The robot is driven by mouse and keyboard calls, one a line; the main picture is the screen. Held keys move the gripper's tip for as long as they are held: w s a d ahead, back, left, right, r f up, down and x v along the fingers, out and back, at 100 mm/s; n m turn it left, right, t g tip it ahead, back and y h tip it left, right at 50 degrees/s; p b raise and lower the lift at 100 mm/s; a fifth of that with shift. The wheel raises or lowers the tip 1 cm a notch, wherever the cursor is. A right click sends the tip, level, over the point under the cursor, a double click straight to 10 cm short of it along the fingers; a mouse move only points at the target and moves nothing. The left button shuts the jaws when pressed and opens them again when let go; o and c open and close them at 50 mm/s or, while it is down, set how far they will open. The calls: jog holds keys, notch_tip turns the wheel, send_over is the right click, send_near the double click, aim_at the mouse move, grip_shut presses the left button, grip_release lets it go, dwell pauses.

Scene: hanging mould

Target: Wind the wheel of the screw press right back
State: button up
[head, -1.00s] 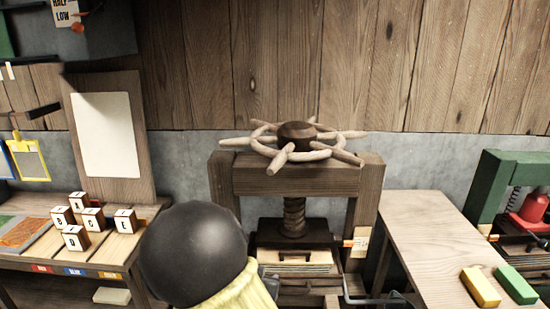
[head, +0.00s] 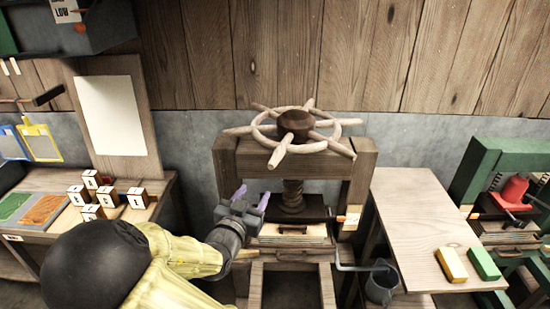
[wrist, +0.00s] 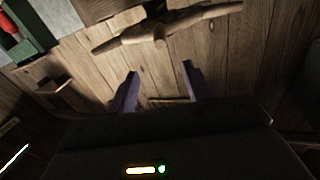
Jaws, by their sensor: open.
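The screw press wheel (head: 330,145) is a pale wooden ring with several spokes around a dark hub (head: 295,124). It sits on top of the wooden press frame (head: 250,160). A wooden screw (head: 292,194) runs down from it to the dark press plate. My gripper (head: 253,196) is open and empty, below and left of the wheel, in front of the left post, with its purple fingers pointing up. In the wrist view my gripper (wrist: 160,82) shows both fingers apart, with wheel spokes (wrist: 165,28) beyond them. No contact with the wheel shows.
A bench with lettered blocks (head: 93,179) stands left. On the right, a wooden table (head: 415,220) holds a yellow block (head: 451,265) and a green block (head: 483,262). A green press (head: 480,165) stands beyond it. A grey bucket (head: 382,287) hangs low beside the press.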

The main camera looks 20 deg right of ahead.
aim_at(275, 161)
jog(key=p+x, duration=0.6)
jog(key=x, duration=1)
jog(key=shift+w+d+r, duration=0.1)
jog(key=shift+d, duration=0.05)
jog(key=shift+w+d, duration=0.35)
jog(key=shift+w, duration=0.15)
grip_shut()
